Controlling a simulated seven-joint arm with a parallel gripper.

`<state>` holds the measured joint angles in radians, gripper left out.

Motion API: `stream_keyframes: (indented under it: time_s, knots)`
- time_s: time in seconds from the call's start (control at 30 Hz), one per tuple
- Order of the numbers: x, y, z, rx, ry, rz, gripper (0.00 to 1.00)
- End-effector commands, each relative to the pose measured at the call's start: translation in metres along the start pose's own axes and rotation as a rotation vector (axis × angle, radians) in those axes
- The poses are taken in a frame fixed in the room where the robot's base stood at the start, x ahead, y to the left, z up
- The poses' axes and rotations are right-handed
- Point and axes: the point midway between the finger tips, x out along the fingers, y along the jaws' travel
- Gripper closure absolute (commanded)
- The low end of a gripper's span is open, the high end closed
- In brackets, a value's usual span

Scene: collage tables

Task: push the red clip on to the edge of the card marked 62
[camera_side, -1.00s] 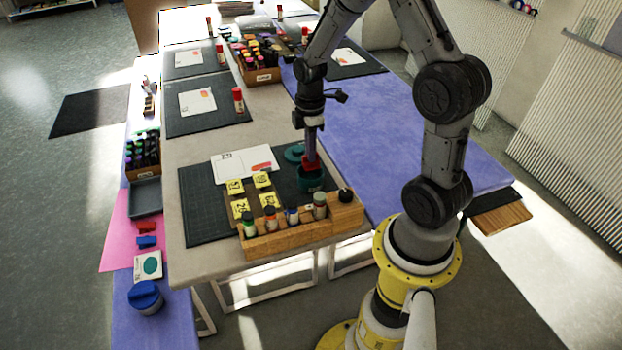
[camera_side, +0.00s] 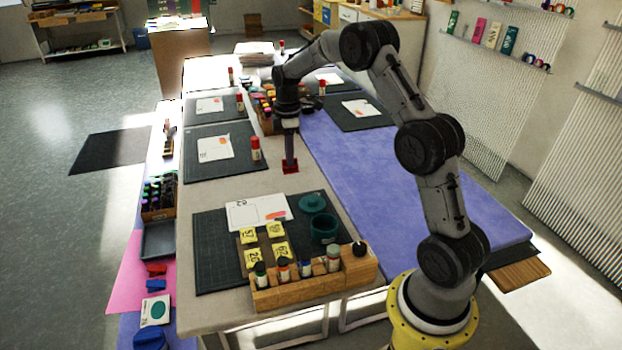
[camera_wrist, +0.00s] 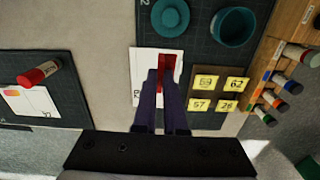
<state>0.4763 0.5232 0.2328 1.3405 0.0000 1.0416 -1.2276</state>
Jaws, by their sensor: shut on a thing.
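My gripper (camera_side: 290,160) is shut on the red clip (camera_side: 290,168) and holds it beyond the near dark mat, over bare table; its height is unclear. In the wrist view the red clip (camera_wrist: 167,62) shows between my fingertips (camera_wrist: 166,76), in line with the white sheet. The white sheet (camera_side: 258,213) also bears a small, unclear number.
A teal cup (camera_side: 323,230) and its lid (camera_side: 312,202) stand right of the sheet. A wooden rack (camera_side: 312,285) with several bottles lines the near edge. Another mat (camera_side: 222,168) with a red glue stick (camera_side: 255,149) is left of my gripper. Bare table lies between the mats.

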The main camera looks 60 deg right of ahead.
Motion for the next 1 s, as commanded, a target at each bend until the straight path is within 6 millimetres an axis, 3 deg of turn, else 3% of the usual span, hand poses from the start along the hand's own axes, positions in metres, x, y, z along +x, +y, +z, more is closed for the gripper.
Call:
stream_keyframes:
  time_s: [0.03, 0.2, 0.5, 0.73, 1.0]
  knots:
    - [0.0, 0.015, -0.008, -0.001, 0.001, 0.004, 1.0]
    - [0.001, 0.054, -0.03, -0.005, 0.004, 0.012, 1.0]
    - [0.028, 0.101, -0.063, -0.019, 0.011, 0.027, 1.0]
    - [0.063, 0.108, -0.074, -0.031, 0.006, 0.013, 1.0]
    - [0.081, 0.105, -0.075, -0.034, -0.002, -0.005, 1.0]
